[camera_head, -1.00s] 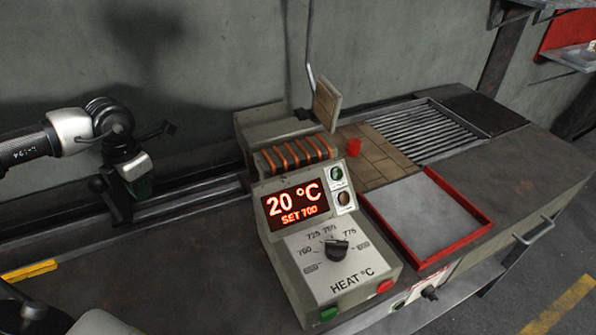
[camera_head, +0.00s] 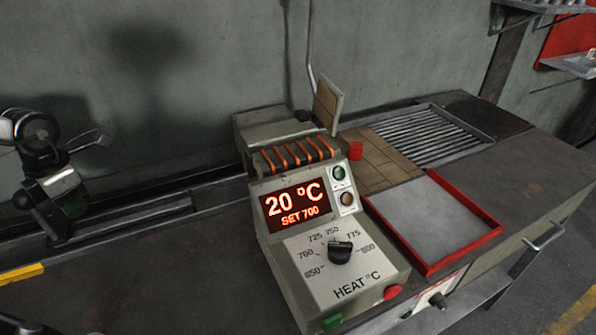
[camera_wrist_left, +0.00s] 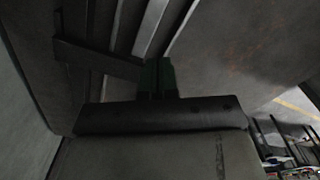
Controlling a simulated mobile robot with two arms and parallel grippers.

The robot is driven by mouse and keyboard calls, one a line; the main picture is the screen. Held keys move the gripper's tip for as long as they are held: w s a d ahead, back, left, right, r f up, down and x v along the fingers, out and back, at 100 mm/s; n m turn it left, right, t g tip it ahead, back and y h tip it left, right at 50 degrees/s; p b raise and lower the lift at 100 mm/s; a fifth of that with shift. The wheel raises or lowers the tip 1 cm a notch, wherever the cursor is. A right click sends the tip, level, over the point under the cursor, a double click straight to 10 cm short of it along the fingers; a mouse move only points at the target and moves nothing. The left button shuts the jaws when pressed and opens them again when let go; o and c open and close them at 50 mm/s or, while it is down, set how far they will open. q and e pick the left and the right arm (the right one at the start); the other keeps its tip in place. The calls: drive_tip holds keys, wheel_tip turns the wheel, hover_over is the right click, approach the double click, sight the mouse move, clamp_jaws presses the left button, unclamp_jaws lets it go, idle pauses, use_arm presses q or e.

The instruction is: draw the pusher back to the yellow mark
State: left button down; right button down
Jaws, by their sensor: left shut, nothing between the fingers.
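The pusher (camera_head: 54,222), a dark upright piece, stands on the rail at the left of the head view. My left gripper (camera_head: 74,207) is at its right side, close against it, and its dark green fingers are shut with nothing between them. In the left wrist view the shut fingers (camera_wrist_left: 158,78) are beside a dark bar (camera_wrist_left: 100,58), which looks like part of the pusher; contact is hard to tell. The yellow mark (camera_head: 21,274) lies on the bench at the far left, left of and nearer than the pusher. My right gripper is not in view.
The rail (camera_head: 150,208) runs right to the heater coil (camera_head: 297,153). The heater control box (camera_head: 335,262) reads 20 °C, set 700. The bench beside the rail is clear.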

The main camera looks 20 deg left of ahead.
use_arm(q)
drive_tip(key=shift+s+a+b, duration=0.35)
drive_tip(key=shift+s+a, duration=2)
drive_tip(key=shift+s, duration=0.3)
drive_tip(key=shift+r, duration=0.15)
wheel_tip(320, 180, up, 13)
drive_tip(key=p, duration=0.9)
